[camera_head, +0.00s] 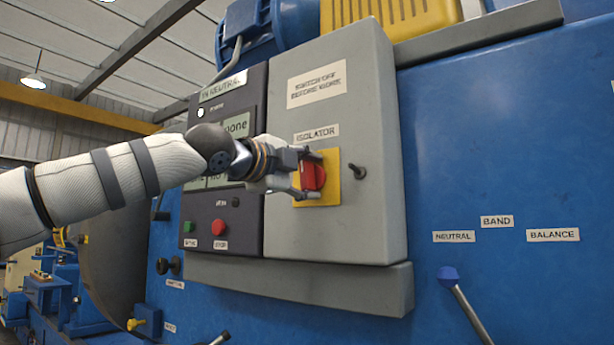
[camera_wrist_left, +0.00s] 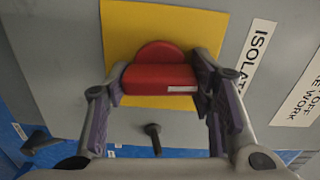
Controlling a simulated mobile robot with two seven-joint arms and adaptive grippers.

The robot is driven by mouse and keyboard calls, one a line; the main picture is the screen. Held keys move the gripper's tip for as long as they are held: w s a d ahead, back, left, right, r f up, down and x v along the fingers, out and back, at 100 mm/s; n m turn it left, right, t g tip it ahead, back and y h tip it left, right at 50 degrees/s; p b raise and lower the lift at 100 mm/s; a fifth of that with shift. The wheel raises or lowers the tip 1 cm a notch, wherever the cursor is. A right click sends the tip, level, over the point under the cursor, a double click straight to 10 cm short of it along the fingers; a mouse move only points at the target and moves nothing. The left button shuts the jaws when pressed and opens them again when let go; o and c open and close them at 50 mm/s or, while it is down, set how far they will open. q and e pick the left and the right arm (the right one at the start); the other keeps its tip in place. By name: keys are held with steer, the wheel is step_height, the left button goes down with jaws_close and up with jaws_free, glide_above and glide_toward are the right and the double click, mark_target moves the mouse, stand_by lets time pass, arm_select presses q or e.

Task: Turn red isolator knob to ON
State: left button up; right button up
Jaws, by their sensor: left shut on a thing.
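The red isolator knob (camera_head: 313,176) sits on a yellow plate (camera_head: 331,196) on the grey isolator box, under the ISOLATOR label (camera_head: 317,134). My left gripper (camera_head: 309,174) comes in from the left and is shut on the knob, one finger above it and one below. In the left wrist view the red knob (camera_wrist_left: 160,78) is a bar with a rounded back and a small white mark, between the two fingers of my left gripper (camera_wrist_left: 160,82). The yellow plate (camera_wrist_left: 125,35) shows behind it. I see no ON or OFF marking. My right gripper is not in view.
A small dark handle (camera_head: 358,172) sticks out of the box right of the plate. A dark control panel with a green button (camera_head: 189,227) and a red button (camera_head: 218,227) is behind my left arm.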

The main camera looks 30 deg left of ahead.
arm_select(q)
steer(key=shift+m, duration=0.6)
steer(key=o, duration=1.2)
steer(key=shift+c, duration=0.2)
steer(key=shift+s, duration=0.1)
steer(key=s+a, duration=0.1)
steer(key=s, duration=1)
steer(key=shift+s, duration=0.4)
